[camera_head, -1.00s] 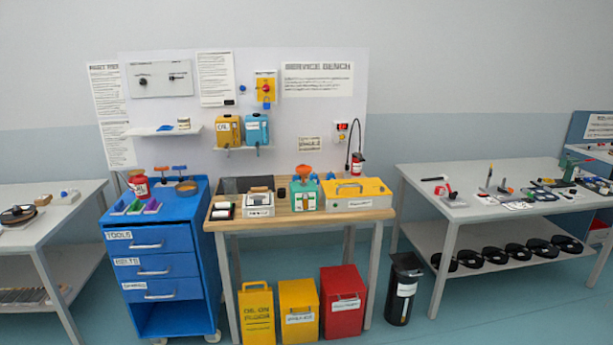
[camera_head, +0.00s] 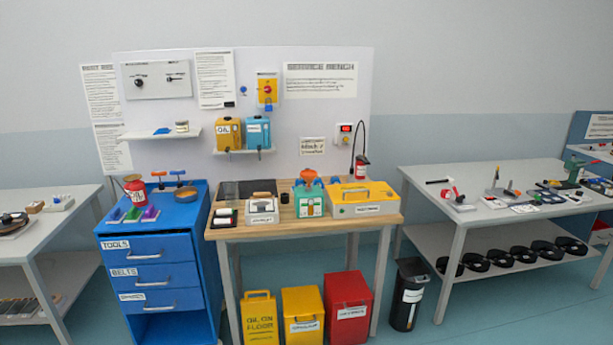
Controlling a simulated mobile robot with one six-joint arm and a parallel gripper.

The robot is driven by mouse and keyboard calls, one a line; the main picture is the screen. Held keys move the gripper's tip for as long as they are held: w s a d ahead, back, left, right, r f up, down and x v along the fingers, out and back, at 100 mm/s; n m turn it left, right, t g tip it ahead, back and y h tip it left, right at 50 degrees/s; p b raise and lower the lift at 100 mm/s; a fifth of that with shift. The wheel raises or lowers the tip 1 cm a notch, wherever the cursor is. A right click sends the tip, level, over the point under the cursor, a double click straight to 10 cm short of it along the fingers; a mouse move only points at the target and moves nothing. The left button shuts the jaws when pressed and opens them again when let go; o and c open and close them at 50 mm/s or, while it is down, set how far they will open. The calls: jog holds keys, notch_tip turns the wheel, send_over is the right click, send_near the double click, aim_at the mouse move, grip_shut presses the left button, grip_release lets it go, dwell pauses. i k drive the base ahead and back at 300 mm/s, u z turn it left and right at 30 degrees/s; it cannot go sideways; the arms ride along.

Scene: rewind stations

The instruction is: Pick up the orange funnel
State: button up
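The orange funnel (camera_head: 309,176) sits on top of the green machine (camera_head: 308,200) on the wooden service bench (camera_head: 283,224). It is small in view, so I cannot tell how it is seated. My gripper is not in view.
A yellow case (camera_head: 362,194) stands right of the green machine, and a white-and-grey box (camera_head: 262,207) stands left of it. A blue tool cart (camera_head: 160,248) adjoins the bench's left side. Bins (camera_head: 303,314) stand under the bench. A grey table (camera_head: 480,220) is at the right.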

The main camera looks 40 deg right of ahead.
aim_at(309, 182)
jog(key=z, duration=0.25)
jog(key=i, duration=1.45)
jog(key=u, duration=0.35)
